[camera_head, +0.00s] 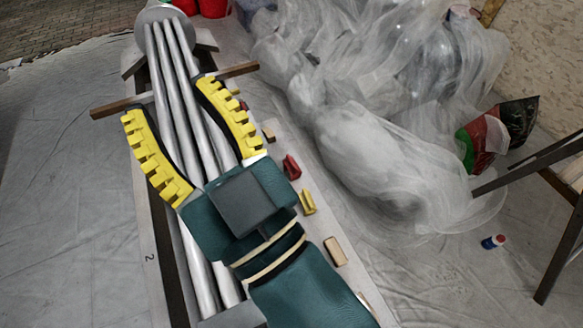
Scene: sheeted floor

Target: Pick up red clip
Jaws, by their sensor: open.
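A red clip (291,167) lies on the pale board, just right of my gripper's palm. A smaller bit of red (243,105) shows farther up the board, partly hidden by my right finger. My gripper (167,99) is open, with its two yellow-toothed fingers spread wide above the metal pipes. No object shows held between the fingers. The red clip is outside the fingers, to the right of and below the right finger. Whether the fingers touch the pipes or the wooden bar cannot be told.
Metal pipes (172,75) run lengthwise on a wooden frame. A yellow clip (307,201) and wooden blocks (335,251) line the pale board. Plastic sheeting (375,150) heaps at the right. A small bottle (493,241) lies near dark legs (560,250). The sheeted floor at left is clear.

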